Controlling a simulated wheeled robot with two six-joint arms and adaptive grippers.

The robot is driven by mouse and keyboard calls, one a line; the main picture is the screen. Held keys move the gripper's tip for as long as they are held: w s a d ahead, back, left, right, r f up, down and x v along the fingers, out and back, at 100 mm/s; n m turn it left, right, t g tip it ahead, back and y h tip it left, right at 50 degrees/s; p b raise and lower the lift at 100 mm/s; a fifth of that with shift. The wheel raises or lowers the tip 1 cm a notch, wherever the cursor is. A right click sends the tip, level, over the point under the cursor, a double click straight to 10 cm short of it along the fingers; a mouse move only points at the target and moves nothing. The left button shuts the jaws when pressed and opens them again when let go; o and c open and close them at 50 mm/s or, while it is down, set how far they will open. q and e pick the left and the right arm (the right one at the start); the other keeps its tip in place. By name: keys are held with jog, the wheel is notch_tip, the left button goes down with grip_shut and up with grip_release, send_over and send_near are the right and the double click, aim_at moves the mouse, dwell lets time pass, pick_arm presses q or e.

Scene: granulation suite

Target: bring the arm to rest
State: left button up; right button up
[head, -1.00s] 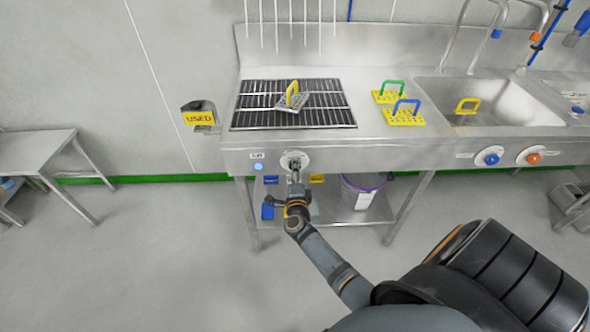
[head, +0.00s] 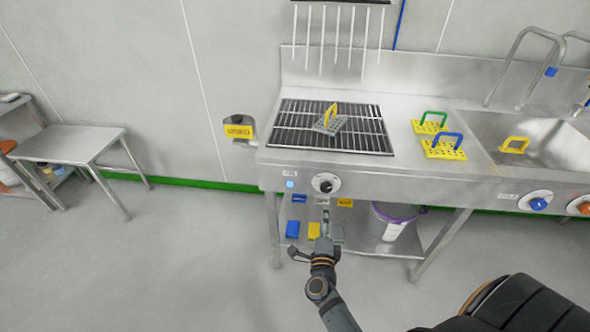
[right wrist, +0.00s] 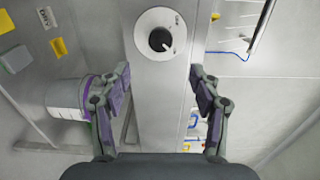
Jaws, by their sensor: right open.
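My right gripper (head: 325,222) is in the head view, just below and in front of a dial knob (head: 326,183) on the bench front. In the right wrist view my right gripper (right wrist: 160,88) has its two fingers apart with nothing between them. The knob, black on a round white plate (right wrist: 161,38), lies beyond the fingertips and apart from them. My left gripper is in neither view.
The steel bench (head: 400,179) carries a black grate (head: 290,134) with a yellow-handled plate (head: 329,122). Green-handled (head: 428,124) and blue-handled (head: 444,148) yellow plates stand right of it. A bucket (head: 392,224) and small blocks sit on the lower shelf.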

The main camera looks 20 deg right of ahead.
jog(key=s+a+f+n+g+y+p, duration=0.1)
jog(key=s+a+f+n+g+y, duration=0.2)
jog(key=f+n, duration=0.45)
jog(key=s+a+f+n+g+y, duration=0.15)
jog(key=s+f+n+y, duration=0.35)
jog(key=f, duration=0.6)
jog(key=s+a+f+n+g+y+p, duration=0.15)
jog(key=s+f+n, duration=0.3)
jog(key=f, duration=0.45)
jog(key=s+d+f+n+g, duration=0.1)
jog(key=s+f+n+g, duration=0.1)
jog(key=s, duration=0.6)
jog(key=s+d+f+n+g, duration=0.1)
jog(key=s+f+n+g, duration=0.2)
jog(key=s, duration=0.6)
jog(key=s+d+f+n+g, duration=0.1)
jog(key=s+f+n+g, duration=0.1)
jog(key=s+f, duration=0.4)
jog(key=s+g, duration=0.1)
jog(key=s, duration=0.2)
jog(key=shift+d+f+n+h+p, duration=0.25)
jog(key=shift+d+n+h+p, duration=0.1)
jog(key=shift+n+p, duration=0.05)
